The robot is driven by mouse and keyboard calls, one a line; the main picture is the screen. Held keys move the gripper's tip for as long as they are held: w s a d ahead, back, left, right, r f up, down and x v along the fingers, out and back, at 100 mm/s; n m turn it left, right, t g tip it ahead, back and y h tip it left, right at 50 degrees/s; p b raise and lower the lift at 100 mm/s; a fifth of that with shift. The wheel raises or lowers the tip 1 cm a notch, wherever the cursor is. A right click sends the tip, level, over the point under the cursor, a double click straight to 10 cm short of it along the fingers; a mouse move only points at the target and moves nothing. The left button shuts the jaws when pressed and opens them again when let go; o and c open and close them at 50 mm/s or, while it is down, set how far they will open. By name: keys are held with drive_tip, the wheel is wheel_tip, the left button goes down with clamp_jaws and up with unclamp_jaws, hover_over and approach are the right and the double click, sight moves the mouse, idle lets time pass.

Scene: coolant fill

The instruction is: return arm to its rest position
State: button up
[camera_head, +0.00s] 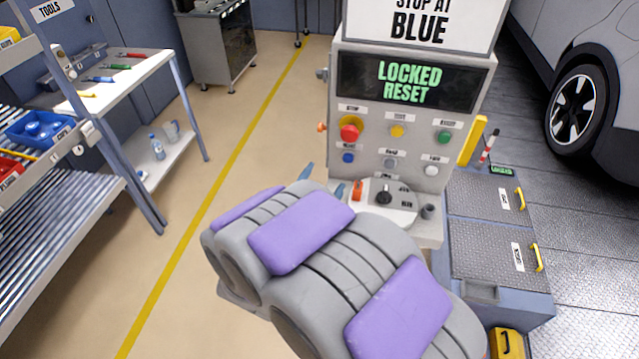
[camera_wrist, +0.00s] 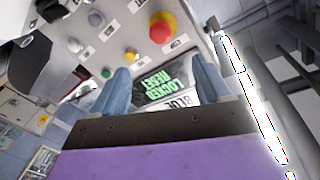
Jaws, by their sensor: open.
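My gripper (camera_wrist: 160,90) is open in the wrist view, with two blue fingers apart and nothing between them. In the head view my grey and purple arm reaches forward, and the blue fingertips (camera_head: 323,180) show just beyond it, in front of the control console (camera_head: 400,70). The console's screen (camera_head: 412,82) reads "LOCKED RESET" in green; it also shows in the wrist view (camera_wrist: 165,85). A red button (camera_head: 350,128) and several coloured buttons sit below the screen. A black knob (camera_head: 384,197) is on the console's ledge. My arm hides part of the console's lower front.
A shelf rack (camera_head: 60,200) with blue and red bins and a white tool bench (camera_head: 130,75) stand at left. A grey cabinet (camera_head: 218,45) is behind. A low blue-grey platform (camera_head: 490,205) and a car (camera_head: 570,60) are at right. The floor (camera_head: 185,215) between rack and console is clear.

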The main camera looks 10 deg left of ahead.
drive_tip(key=shift+s+a, duration=0.1)
drive_tip(key=shift+s, duration=0.45)
drive_tip(key=shift+w, duration=0.1)
drive_tip(key=s+d+n+g+y, duration=0.2)
drive_tip(key=s+d+g, duration=0.7)
drive_tip(key=s, duration=0.6)
drive_tip(key=s+d+r+n+g+y, duration=0.1)
drive_tip(key=s+d+n+g, duration=0.4)
drive_tip(key=s+d+g, duration=0.5)
drive_tip(key=s+d, duration=0.4)
drive_tip(key=s, duration=0.2)
drive_tip(key=shift+s+d+r+n+y, duration=0.2)
drive_tip(key=shift+s+n+y, duration=0.1)
drive_tip(key=shift+y, duration=0.1)
drive_tip(key=shift+c, duration=0.2)
idle(2.1)
